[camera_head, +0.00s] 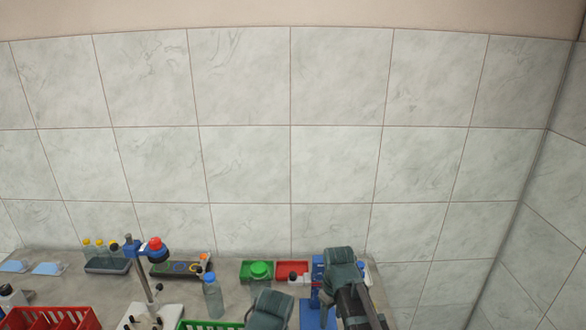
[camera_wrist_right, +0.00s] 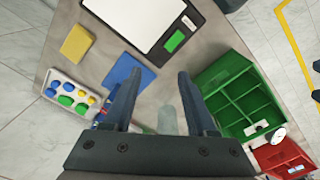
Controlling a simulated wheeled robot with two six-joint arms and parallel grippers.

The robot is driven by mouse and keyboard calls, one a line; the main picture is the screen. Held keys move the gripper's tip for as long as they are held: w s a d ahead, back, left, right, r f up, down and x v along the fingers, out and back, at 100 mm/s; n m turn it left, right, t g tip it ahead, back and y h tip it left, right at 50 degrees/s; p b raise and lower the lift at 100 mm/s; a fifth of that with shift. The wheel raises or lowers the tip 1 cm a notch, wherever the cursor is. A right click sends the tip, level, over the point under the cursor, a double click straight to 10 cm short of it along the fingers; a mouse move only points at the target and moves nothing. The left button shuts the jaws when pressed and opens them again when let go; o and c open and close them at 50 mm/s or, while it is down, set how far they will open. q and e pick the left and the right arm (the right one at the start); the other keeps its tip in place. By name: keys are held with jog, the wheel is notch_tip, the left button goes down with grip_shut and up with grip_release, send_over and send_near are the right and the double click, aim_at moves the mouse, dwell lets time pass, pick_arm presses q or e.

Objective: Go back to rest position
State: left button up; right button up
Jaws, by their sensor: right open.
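My right gripper (camera_wrist_right: 160,88) is open in the right wrist view, its two dark fingers spread apart above the table. A pale, translucent shape (camera_wrist_right: 167,120), possibly a bottle, shows between the fingers; I cannot tell its height or whether anything touches it. In the head view my right arm reaches over the table at the bottom centre right, and its fingertips cannot be made out. Another grey-green arm part of mine shows at the bottom centre. I make out no left gripper.
The right wrist view shows a green crate (camera_wrist_right: 254,77), a red bin (camera_wrist_right: 285,155), a blue mat (camera_wrist_right: 125,80), a yellow block (camera_wrist_right: 76,42) and a tray of coloured caps (camera_wrist_right: 52,76). In the head view a clear bottle (camera_head: 213,300) and a stand (camera_head: 147,280) are left of my arms.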

jog(key=s+d+m, duration=0.6)
jog(key=s+m, duration=0.1)
jog(key=s, duration=0.2)
jog(key=s+a+f+n+h+b, duration=0.1)
jog(key=s+a+f+n+b, duration=0.2)
jog(key=a, duration=0.7)
notch_tip(320, 180, down, 4)
jog(key=s+b, duration=0.2)
jog(key=b, duration=0.2)
jog(key=shift+s+a+n+g, duration=0.25)
jog(key=shift+a+n+g, duration=0.05)
jog(key=shift+a, duration=0.1)
